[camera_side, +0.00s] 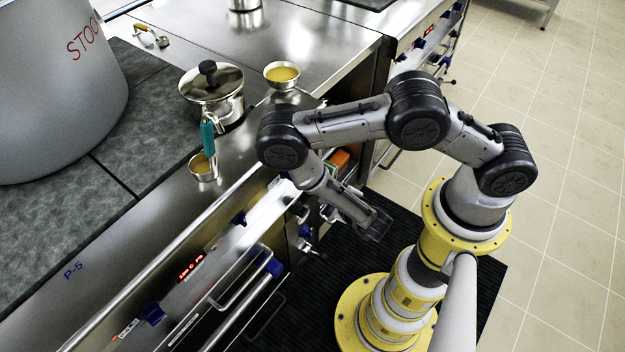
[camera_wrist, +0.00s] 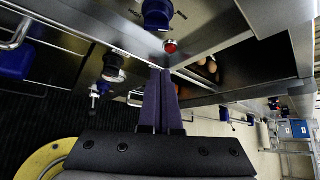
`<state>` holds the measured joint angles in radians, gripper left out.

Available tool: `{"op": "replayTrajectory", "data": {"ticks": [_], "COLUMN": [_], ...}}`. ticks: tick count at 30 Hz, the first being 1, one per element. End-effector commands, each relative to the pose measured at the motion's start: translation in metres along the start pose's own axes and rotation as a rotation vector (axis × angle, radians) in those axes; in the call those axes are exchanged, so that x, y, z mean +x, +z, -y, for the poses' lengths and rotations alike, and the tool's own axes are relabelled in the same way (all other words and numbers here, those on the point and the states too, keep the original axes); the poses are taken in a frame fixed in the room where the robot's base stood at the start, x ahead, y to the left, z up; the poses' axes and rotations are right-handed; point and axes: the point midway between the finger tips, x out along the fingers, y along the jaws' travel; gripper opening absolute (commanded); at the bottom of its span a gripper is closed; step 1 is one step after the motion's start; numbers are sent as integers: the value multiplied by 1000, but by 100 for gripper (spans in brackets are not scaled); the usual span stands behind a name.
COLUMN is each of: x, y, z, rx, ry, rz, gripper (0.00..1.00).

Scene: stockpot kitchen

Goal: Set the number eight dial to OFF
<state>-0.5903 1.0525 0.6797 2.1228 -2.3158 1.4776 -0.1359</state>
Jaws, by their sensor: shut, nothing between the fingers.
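Several blue dials sit along the stove front. In the side view one (camera_side: 152,313) is at the lower left and another (camera_side: 239,218) is farther along, nearer my arm. I cannot read a number eight or the dial settings. My gripper (camera_side: 378,226) hangs low in front of the stove front, apart from it. In the wrist view its two fingers (camera_wrist: 160,72) are together and empty.
A red indicator (camera_wrist: 170,47) sits beside the upper dial. Metal handle bars (camera_side: 240,290) stick out from the front. A large stockpot (camera_side: 55,90) is at left. Tiled floor is clear at right.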

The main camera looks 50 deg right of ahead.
Motion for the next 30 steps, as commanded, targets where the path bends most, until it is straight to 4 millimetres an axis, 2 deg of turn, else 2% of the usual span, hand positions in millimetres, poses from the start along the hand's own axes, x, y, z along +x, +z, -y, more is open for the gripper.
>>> {"op": "replayTrajectory", "data": {"ticks": [5, 20, 24, 30], "x": [19, 98, 85, 74], "y": [0, 0, 16, 29], "z": [1, 2, 0, 0], "rx": [5, 3, -2, -1], "ry": [-4, -3, 2, 2], "rz": [-2, -1, 3, 1], "gripper": [0, 0, 0, 0]}}
